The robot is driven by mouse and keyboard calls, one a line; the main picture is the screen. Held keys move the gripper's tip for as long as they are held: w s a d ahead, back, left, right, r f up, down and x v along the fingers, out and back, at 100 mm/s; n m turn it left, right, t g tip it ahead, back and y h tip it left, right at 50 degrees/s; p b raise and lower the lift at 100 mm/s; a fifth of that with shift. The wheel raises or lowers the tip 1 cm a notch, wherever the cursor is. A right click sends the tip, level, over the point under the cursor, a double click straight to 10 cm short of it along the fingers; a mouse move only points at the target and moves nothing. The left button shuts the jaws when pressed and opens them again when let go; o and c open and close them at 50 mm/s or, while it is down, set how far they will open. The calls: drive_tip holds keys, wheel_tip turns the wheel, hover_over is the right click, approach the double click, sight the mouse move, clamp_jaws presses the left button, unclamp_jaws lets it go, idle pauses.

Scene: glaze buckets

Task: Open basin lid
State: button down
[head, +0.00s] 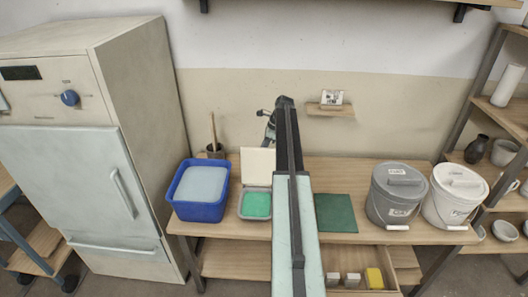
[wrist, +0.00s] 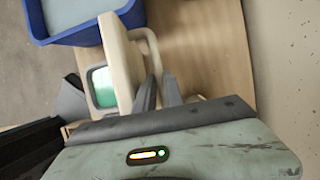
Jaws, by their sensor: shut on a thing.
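The small grey basin (head: 243,207) stands on the bench with green contents (head: 257,205) in it. Its cream lid (head: 257,165) stands raised, roughly upright, at the basin's back edge. In the wrist view the lid (wrist: 115,62) shows edge-on, with the green (wrist: 102,86) visible beside it. My gripper (wrist: 160,80) is shut on the lid's curved handle (wrist: 150,45). In the head view my gripper (head: 268,138) is behind the lid, partly hidden by my arm.
A blue tub (head: 198,213) with pale liquid stands close left of the basin. A green mat (head: 336,213) lies to the right. Grey (head: 396,200) and white (head: 453,200) lidded buckets stand farther right. An open drawer (head: 345,262) juts out in front. The wall is behind.

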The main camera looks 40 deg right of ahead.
drive_tip(key=shift+w, duration=0.65)
drive_tip(key=shift+d, duration=0.2)
drive_tip(key=c, duration=1.5)
unclamp_jaws()
drive_tip(key=shift+d+f, duration=0.1)
drive_tip(key=shift+o, duration=0.2)
drive_tip(key=shift+f, duration=0.1)
drive_tip(key=shift+s, duration=0.1)
